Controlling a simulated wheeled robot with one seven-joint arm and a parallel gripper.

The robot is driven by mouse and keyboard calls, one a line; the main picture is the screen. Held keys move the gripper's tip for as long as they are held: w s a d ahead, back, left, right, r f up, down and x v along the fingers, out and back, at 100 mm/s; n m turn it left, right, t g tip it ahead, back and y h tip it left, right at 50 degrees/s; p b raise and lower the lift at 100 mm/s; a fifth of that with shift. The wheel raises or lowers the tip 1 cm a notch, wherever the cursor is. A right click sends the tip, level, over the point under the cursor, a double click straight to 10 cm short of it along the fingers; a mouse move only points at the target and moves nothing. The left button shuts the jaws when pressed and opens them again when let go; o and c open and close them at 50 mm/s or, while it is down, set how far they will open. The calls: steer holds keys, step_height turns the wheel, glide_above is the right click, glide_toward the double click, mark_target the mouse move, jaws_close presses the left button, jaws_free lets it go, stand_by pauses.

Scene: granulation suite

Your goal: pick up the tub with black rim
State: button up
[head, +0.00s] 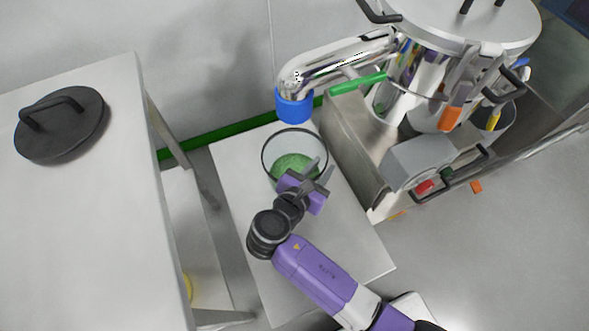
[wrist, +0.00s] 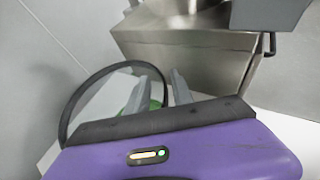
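The tub with black rim (head: 288,159) is a clear round tub with green material inside. It stands on a low white table (head: 240,185), below a blue-ended steel pipe. In the wrist view its black rim (wrist: 83,88) arcs up on the left, and its lower part is hidden behind my purple gripper body. My gripper (head: 320,168) is at the tub's right front side, with its fingers apart. In the wrist view the gripper (wrist: 158,88) has one finger inside the rim and one outside, with the tub wall between them. Contact is not clear.
The steel pipe's blue end (head: 294,105) hangs just behind and above the tub. A steel machine (head: 365,150) stands close on the right. A taller white table (head: 90,200) with a black lid (head: 62,125) is on the left.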

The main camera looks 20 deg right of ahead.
jaws_close()
stand_by(1.4)
